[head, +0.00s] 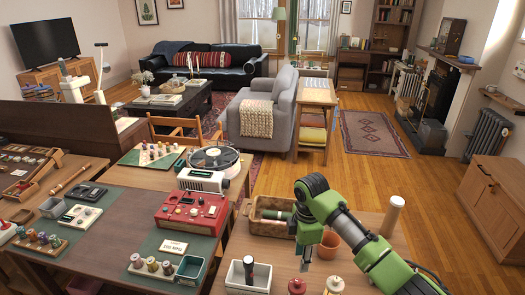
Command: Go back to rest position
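My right arm is green and black and comes in from the lower right. Its gripper (306,262) points down over the light wooden table (345,271) at the front. The fingers look narrow and dark, and I cannot tell if they are open or shut. I see nothing clearly held in them. A terracotta pot (329,246) stands just right of the gripper, partly hidden by my arm. A wooden tray (265,228) with a green roll lies behind and left of it. My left arm and gripper are not in view.
A white box (236,276) with a dark-topped cylinder stands at the front. A red knob-shaped piece (297,286) is close by. A pale upright cylinder (393,214) stands beyond my arm. A red device (192,212) sits on the darker table. Wooden floor (430,212) is open at the right.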

